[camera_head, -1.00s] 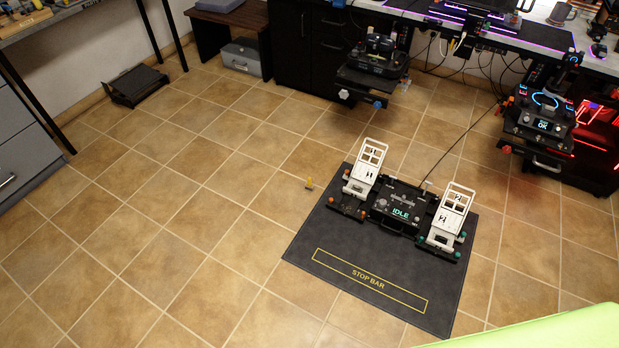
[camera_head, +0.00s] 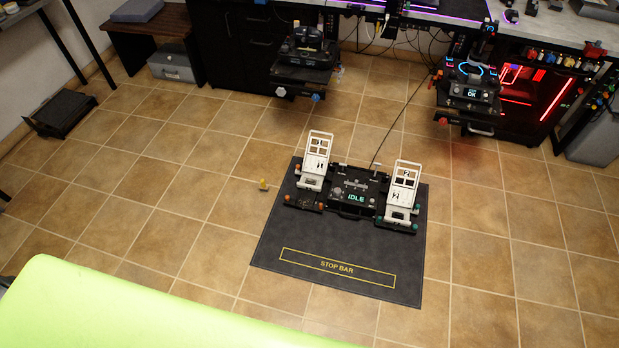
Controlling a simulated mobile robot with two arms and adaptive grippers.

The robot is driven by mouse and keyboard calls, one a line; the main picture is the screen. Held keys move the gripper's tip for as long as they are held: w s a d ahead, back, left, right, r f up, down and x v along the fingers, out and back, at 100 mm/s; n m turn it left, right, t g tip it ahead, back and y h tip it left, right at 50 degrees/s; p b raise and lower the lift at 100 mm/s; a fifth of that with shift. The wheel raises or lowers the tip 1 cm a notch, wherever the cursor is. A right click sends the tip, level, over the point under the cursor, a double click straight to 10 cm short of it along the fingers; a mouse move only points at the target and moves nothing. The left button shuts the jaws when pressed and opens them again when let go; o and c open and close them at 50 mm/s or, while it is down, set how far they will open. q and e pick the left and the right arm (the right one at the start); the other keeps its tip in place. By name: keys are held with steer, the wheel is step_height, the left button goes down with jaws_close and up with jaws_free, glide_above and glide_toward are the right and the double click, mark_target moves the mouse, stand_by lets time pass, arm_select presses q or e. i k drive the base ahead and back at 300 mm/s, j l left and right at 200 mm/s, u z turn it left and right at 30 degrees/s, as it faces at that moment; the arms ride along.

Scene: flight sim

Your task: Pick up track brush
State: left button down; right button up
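The pedal unit (camera_head: 352,192) sits on the mat, with two white pedals marked 1 and 2 and a centre box reading IDLE. Neither of my grippers is in view.
The dark mat (camera_head: 340,287) bears a yellow STOP BAR outline. A lime-green surface (camera_head: 130,310) fills the near left. Dark desk cabinets (camera_head: 245,60) and control units line the back. A black tray-like object (camera_head: 64,112) lies far left. Floor around the mat is clear.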

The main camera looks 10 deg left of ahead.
mark_target(263, 188)
steer(key=i+j+z, duration=0.3)
steer(key=j, duration=0.35)
steer(key=i+j+z, duration=0.2)
steer(key=j+z, duration=0.15)
steer(key=j, duration=0.35)
steer(key=i+j+z, duration=0.1)
steer(key=j+z, duration=0.2)
steer(key=j, duration=0.45)
steer(key=j+z, duration=0.35)
steer(key=j, duration=0.4)
